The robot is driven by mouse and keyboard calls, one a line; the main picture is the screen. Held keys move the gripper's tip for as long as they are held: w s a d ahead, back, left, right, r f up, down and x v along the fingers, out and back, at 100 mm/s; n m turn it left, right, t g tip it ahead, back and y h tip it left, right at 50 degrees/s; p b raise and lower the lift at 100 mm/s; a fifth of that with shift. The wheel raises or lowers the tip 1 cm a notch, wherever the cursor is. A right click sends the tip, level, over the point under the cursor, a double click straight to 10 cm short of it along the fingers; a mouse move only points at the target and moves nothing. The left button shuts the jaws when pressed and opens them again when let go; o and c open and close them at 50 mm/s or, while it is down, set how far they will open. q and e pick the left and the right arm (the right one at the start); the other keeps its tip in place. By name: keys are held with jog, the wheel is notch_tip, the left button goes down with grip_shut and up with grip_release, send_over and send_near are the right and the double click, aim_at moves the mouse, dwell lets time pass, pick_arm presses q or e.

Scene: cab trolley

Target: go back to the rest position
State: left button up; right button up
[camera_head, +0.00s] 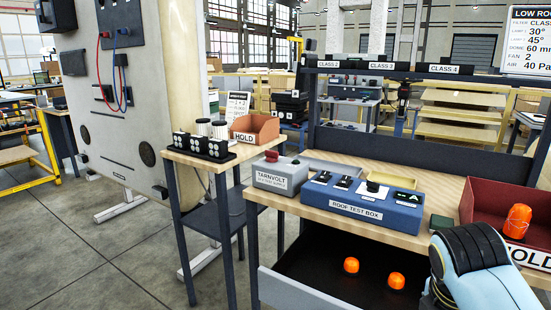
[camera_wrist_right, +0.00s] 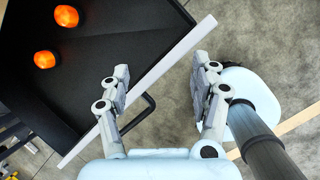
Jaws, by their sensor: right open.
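My right arm (camera_head: 478,265) comes in at the lower right of the head view; its fingers are not visible there. In the right wrist view my right gripper (camera_wrist_right: 162,85) is open and empty, with its fingers spread apart over the floor beside the edge of a dark drawer (camera_wrist_right: 120,50). Part of my own body shows just right of the fingers. My left gripper is in neither view.
A bench holds the blue roof test box (camera_head: 362,200), the grey Tarnvolt box (camera_head: 279,175) and a red HOLD bin (camera_head: 484,207) with an orange lamp (camera_head: 517,222). Two orange lamps (camera_head: 351,265) lie in the open drawer below. A small side table (camera_head: 200,160) stands left.

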jog(key=s+a+r+m+y, duration=0.1)
jog(key=s+r+m+y, duration=0.25)
jog(key=s+m, duration=1.7)
notch_tip(320, 180, down, 27)
jog(key=s+d+h+b, duration=0.1)
jog(key=s+d+b, duration=0.1)
jog(key=b, duration=0.1)
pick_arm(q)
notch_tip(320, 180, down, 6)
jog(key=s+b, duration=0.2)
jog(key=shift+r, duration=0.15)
pick_arm(e)
jog(key=s+d+f+g, duration=0.1)
jog(key=s+f, duration=1.7)
jog(key=f, duration=0.1)
jog(key=shift+s+d+f+g, duration=0.15)
jog(key=shift+s+d+g, duration=0.1)
jog(key=shift+g, duration=0.15)
pick_arm(q)
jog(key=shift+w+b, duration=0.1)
jog(key=shift+b, duration=0.2)
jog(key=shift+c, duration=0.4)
